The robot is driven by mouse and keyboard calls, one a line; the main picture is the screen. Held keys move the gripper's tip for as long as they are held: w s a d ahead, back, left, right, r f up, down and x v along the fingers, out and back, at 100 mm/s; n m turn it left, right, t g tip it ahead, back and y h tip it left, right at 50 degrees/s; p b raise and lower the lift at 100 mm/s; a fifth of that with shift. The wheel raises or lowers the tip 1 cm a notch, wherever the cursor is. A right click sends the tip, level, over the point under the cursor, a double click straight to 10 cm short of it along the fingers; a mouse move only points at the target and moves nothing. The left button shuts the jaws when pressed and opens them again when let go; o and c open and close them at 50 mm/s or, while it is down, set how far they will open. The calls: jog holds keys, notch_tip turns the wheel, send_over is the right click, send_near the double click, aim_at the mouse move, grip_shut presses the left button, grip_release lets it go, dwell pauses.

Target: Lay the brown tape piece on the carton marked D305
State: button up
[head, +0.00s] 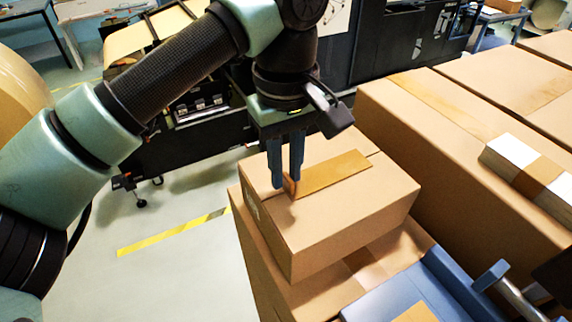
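The brown tape piece (338,173) lies along the top of a small carton (345,220), its left end bent up beside the fingertips. My gripper (287,184) points down over the carton's left part, at that end of the tape. The two blue fingers are close together, and I cannot tell whether they hold the bent end or only stand beside it. Dark print shows on the carton's left side, too small and slanted to read, so D305 cannot be confirmed.
The small carton rests on a larger carton (388,258). A blue tray-like device (440,285) with a metal rod and a tan piece stands at the front right. Big cartons (420,130) fill the right, one bearing a banded white stack (515,153). Open floor lies left.

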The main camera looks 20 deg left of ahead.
jog(key=shift+o, duration=0.8)
jog(key=shift+r+p, duration=0.3)
jog(key=shift+r, duration=0.2)
notch_tip(320, 180, up, 12)
jog(key=b, duration=0.1)
jog(key=shift+f+b, duration=0.2)
jog(key=shift+b, duration=0.1)
